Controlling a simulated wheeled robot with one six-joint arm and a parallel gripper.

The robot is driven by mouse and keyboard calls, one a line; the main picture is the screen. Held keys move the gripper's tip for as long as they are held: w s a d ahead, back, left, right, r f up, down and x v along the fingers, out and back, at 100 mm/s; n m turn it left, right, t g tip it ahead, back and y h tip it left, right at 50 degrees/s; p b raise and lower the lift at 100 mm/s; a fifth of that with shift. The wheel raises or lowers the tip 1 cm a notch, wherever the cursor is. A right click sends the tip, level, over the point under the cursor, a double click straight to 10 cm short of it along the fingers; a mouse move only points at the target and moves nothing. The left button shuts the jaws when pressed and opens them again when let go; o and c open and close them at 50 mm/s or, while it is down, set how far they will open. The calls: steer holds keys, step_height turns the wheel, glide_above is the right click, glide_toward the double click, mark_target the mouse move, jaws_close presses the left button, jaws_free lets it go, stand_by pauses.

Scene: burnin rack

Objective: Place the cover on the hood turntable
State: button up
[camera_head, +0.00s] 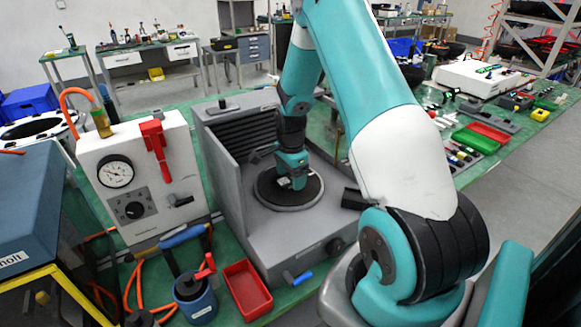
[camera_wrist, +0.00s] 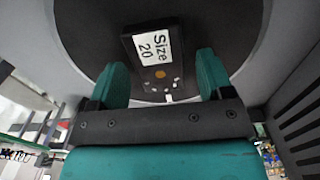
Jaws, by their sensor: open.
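The cover is a dark rectangular block (camera_wrist: 172,75) with a white "Size 20" label and small dots on its face. In the wrist view it lies against the dark round turntable disc (camera_wrist: 92,45). My gripper (camera_wrist: 162,80) is open, with one teal finger on each side of the cover and a visible gap at each side. In the head view my gripper (camera_head: 292,180) points down over the hood turntable (camera_head: 276,199), a dark disc with a grey rim inside the grey hood (camera_head: 252,232). There my gripper mostly hides the cover.
The hood's left wall (camera_head: 216,165) and slatted back wall (camera_head: 243,125) stand close around my gripper. A white gauge box (camera_head: 150,215) stands to the left. A red tray (camera_head: 247,290) and a blue pot (camera_head: 195,300) sit in front. Small parts and trays (camera_head: 480,138) lie at right.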

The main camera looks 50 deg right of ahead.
step_height(320, 180, up, 12)
steer(key=b, duration=0.2)
steer(key=shift+b, duration=0.35)
